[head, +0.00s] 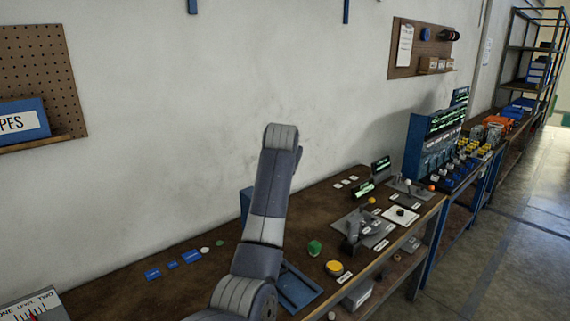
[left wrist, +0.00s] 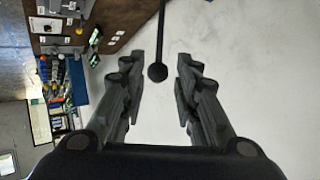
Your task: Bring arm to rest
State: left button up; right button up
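One of my arms (head: 265,215) rises from the bottom middle of the head view in front of the wall and workbench; I cannot tell which arm it is. No gripper shows in the head view. In the left wrist view my left gripper (left wrist: 160,75) has its two dark fingers spread apart, with nothing held. A dark rod with a round end (left wrist: 158,72) shows between the fingertips; I cannot tell what it is or how far away. The pale wall fills much of the view behind them. My right gripper is not in view.
The workbench (head: 130,285) runs along the wall, with a green button (head: 314,248), a yellow button (head: 334,268) and a grey lever unit (head: 353,230). A blue control console (head: 430,145) stands farther right. Pegboards (head: 45,65) hang on the wall. Floor is clear at right.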

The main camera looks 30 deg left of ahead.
dwell(0.4)
pick_arm(q)
jog(key=s+d+f+m+g+h, duration=0.1)
jog(key=s+d+f, duration=0.1)
jog(key=s+f, duration=1)
jog(key=s+d+f+g, duration=0.25)
jog(key=s+f, duration=0.45)
jog(key=f, duration=0.9)
jog(key=s+d+f+m+g+h, duration=0.1)
jog(key=s+d+f, duration=0.25)
jog(key=s, duration=0.75)
jog(key=s+d+f+g+h, duration=0.15)
jog(key=s+d, duration=0.25)
jog(key=s, duration=0.7)
jog(key=s+d+f+m+g+h, duration=0.1)
jog(key=s+d+f, duration=0.25)
jog(key=s, duration=0.75)
notch_tip(320, 180, down, 32)
jog(key=s+g+b, duration=0.1)
jog(key=b, duration=0.4)
jog(key=s+a+f+b, duration=0.1)
jog(key=s+f+b, duration=0.1)
jog(key=s+f, duration=0.6)
jog(key=s+a+f+g+b, duration=0.1)
jog(key=s+f+b, duration=0.1)
jog(key=s+f, duration=0.7)
notch_tip(320, 180, down, 2)
jog(key=shift+a+f, duration=0.2)
jog(key=shift+a, duration=0.05)
